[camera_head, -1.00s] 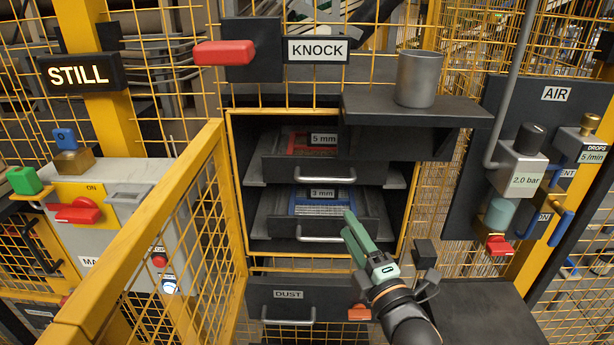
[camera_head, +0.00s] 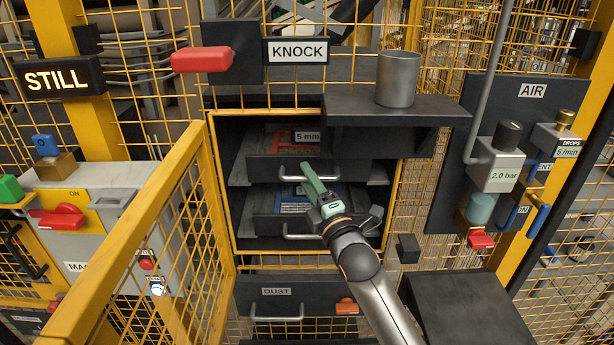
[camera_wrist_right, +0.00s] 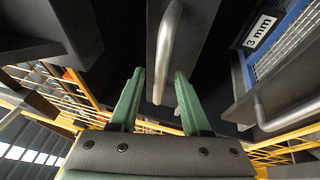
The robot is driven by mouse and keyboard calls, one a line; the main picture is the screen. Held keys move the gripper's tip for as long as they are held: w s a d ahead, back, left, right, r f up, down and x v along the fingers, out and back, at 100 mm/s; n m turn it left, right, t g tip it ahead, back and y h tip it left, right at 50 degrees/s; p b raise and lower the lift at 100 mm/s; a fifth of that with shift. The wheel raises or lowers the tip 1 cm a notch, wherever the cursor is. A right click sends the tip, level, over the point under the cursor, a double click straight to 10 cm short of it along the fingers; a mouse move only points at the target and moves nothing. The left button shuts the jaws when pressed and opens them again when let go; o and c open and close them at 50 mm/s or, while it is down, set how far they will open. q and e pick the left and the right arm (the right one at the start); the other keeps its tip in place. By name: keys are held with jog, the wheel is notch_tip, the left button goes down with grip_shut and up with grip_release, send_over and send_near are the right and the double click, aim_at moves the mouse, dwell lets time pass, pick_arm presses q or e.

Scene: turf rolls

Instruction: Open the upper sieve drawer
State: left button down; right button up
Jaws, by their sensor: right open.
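The upper sieve drawer (camera_head: 262,170), labelled 5 mm, has a dark front with a silver bar handle (camera_head: 290,178) and sits in the yellow-framed cabinet. The handle also shows in the right wrist view (camera_wrist_right: 168,50). My right gripper (camera_head: 307,170) has green fingers and is in front of the handle, overlapping its right part. In the wrist view the fingers (camera_wrist_right: 159,76) are open, with the handle's lower end showing between them; I see no grip on it. My left gripper is out of view.
The lower 3 mm drawer (camera_head: 268,200) is just below, partly hidden by my right gripper; its handle (camera_wrist_right: 285,118) is near in the wrist view. A dark shelf with a metal cup (camera_head: 397,80) juts out at upper right. A yellow mesh gate (camera_head: 150,215) stands at left.

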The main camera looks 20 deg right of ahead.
jog(key=shift+w+r, duration=0.1)
jog(key=shift+w, duration=0.35)
grip_shut()
dwell(1.2)
